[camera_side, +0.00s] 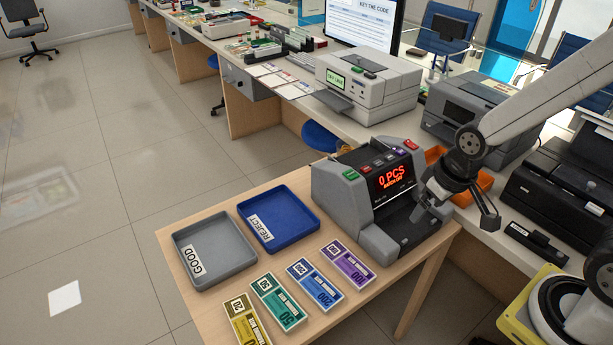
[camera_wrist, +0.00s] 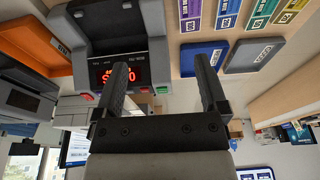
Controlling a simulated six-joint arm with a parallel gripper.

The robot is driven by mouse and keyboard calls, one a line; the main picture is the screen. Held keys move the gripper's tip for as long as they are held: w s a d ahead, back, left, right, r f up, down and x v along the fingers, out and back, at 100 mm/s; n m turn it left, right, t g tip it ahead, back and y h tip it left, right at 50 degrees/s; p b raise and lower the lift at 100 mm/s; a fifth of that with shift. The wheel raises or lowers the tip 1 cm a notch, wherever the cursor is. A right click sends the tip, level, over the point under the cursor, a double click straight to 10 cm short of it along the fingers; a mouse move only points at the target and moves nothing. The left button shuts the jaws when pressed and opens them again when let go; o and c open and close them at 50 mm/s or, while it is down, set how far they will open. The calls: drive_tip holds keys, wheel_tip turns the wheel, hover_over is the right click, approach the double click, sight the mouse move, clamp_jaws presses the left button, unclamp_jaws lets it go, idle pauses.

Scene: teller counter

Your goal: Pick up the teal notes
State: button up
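The teal notes (camera_side: 278,302) lie on the wooden table as a banded stack marked 50, between the yellow 20 notes (camera_side: 246,322) and the blue notes (camera_side: 315,285). The purple notes (camera_side: 347,265) lie at the right end of the row. The teal notes also show near the top right of the wrist view (camera_wrist: 259,13). My gripper (camera_side: 462,216) is in front of the counting machine (camera_side: 372,190), right of and apart from the notes. In the wrist view, its two fingers (camera_wrist: 163,78) stand apart with nothing between them.
A grey GOOD tray (camera_side: 218,252) and a blue REJECT tray (camera_side: 284,222) sit empty behind the notes. The counting machine, with a red display, stands right of the trays. An orange bin (camera_side: 485,183) and grey machine (camera_side: 462,118) are beyond my gripper. The table's front edge is close to the notes.

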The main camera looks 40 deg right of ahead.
drive_tip(key=t+y, duration=0.1)
drive_tip(key=t, duration=0.6)
hover_over(289, 315)
drive_tip(key=s+d, duration=0.1)
drive_tip(key=d, duration=0.2)
drive_tip(key=f, duration=1.8)
drive_tip(key=shift+s+a, duration=0.15)
drive_tip(key=shift+a, duration=0.1)
drive_tip(key=s+f+t, duration=0.1)
drive_tip(key=s+a+f+t, duration=0.1)
drive_tip(key=s+f, duration=0.1)
drive_tip(key=s+a+f+t, duration=0.1)
drive_tip(key=f, duration=0.1)
drive_tip(key=shift+s, duration=0.2)
drive_tip(key=shift+s+f+n+t, duration=0.3)
drive_tip(key=shift+s+n+t, duration=0.1)
drive_tip(key=shift+s+t, duration=0.1)
drive_tip(key=shift+w+a, duration=0.1)
drive_tip(key=shift+x, duration=1.25)
